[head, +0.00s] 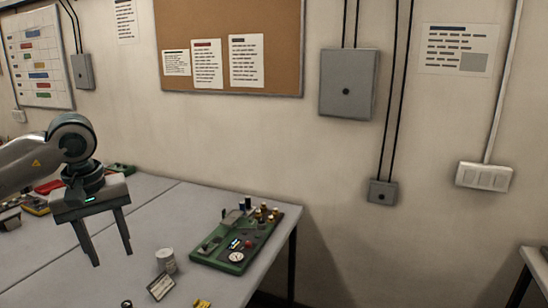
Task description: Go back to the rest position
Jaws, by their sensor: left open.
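My left gripper (111,258) comes in from the left on its arm. It points down above the grey table (150,205), with its two fingers apart and nothing between them. My right gripper is not in the picture. A green board (213,249) with small cylinders, a gauge and other parts on it lies near the table's right edge. A white-grey can (166,261) stands on the table to the right of my gripper, apart from it.
A small dark-framed card (160,287) lies by the can, and yellow pieces (202,303) lie at the front. More items lie at the far left behind my arm. The wall holds a corkboard (285,50) and a grey box (348,70). Another table (538,262) shows at the right.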

